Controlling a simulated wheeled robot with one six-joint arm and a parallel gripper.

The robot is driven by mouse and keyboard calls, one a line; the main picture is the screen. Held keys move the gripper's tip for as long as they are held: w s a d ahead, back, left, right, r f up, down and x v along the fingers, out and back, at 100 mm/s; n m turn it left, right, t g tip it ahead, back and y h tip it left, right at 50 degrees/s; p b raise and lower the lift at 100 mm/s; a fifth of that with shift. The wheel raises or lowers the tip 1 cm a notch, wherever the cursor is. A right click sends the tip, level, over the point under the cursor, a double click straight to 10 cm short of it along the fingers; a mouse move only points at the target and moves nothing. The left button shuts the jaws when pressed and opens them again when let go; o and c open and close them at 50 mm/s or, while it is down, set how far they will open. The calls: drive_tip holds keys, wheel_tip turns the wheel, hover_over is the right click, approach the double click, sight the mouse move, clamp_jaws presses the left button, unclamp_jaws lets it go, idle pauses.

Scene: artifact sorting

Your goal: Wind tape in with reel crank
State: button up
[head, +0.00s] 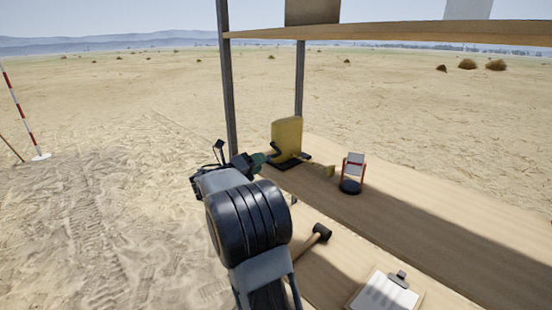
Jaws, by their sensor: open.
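The yellow tape reel (287,132) stands upright on the wooden middle shelf, near its left end. A short yellow piece (328,170), perhaps the tape's end, sticks out at its lower right. My gripper (262,160) is at the reel's lower left, with its jaws open. A small dark green part (258,159) shows at the fingers; I cannot tell whether it is the crank's knob. The crank is not clearly visible, and contact between gripper and reel cannot be told. My arm covers the area in front and to the left.
A mallet (320,233) and clipboard (388,295) lie on the lower shelf. A post (228,90) rises just behind my gripper. An upper shelf (400,32) hangs overhead.

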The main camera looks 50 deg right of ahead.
sight(276, 156)
drive_tip(key=d, duration=0.8)
drive_tip(key=shift+s, duration=0.3)
clamp_jaws()
